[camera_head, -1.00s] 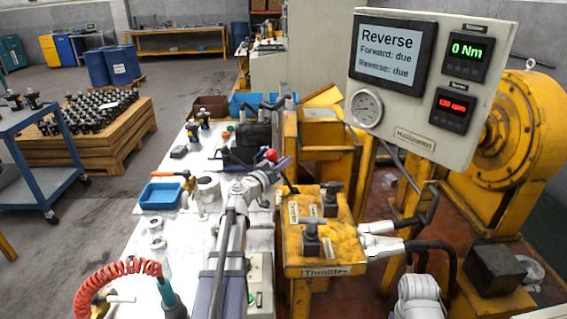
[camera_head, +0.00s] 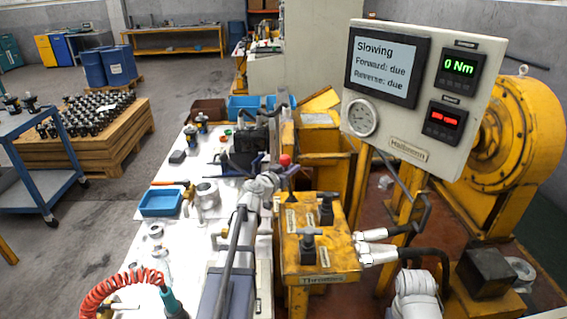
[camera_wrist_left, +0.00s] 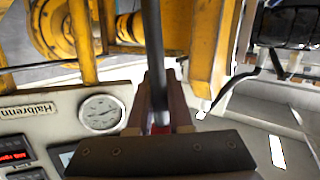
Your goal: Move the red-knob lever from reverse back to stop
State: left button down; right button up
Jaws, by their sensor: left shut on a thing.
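The red knob (camera_head: 285,160) tops the lever beyond the yellow valve stand, near the middle of the head view. My left gripper (camera_head: 284,172) is at the knob, its fingers closed around it. In the left wrist view the dark lever rod (camera_wrist_left: 152,45) runs between the fingers, and a little red of the knob (camera_wrist_left: 160,128) shows between the jaws (camera_wrist_left: 160,110). The lever's base is mostly hidden by my arm. The display (camera_head: 386,66) reads "Slowing", with "Forward: due" and "Reverse: due". My right gripper is not in view.
The yellow valve block (camera_head: 318,250) with black handles stands just right of my left arm. Hose fittings (camera_head: 374,246) stick out from its right side. The white bench (camera_head: 150,265) with a blue tray (camera_head: 160,203) lies to the left. The gauge panel (camera_head: 410,150) stands at the right.

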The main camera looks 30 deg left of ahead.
pick_arm(q)
jog(key=shift+w+d+m+g+y+p, duration=0.3)
jog(key=shift+w+d+m+g+p, duration=0.15)
jog(key=shift+d, duration=0.3)
jog(key=c, duration=0.8)
grip_release()
jog(key=shift+c, duration=0.2)
jog(key=shift+f, duration=0.1)
jog(key=p+v, duration=0.1)
jog(key=v, duration=0.7)
jog(key=shift+p, duration=0.4)
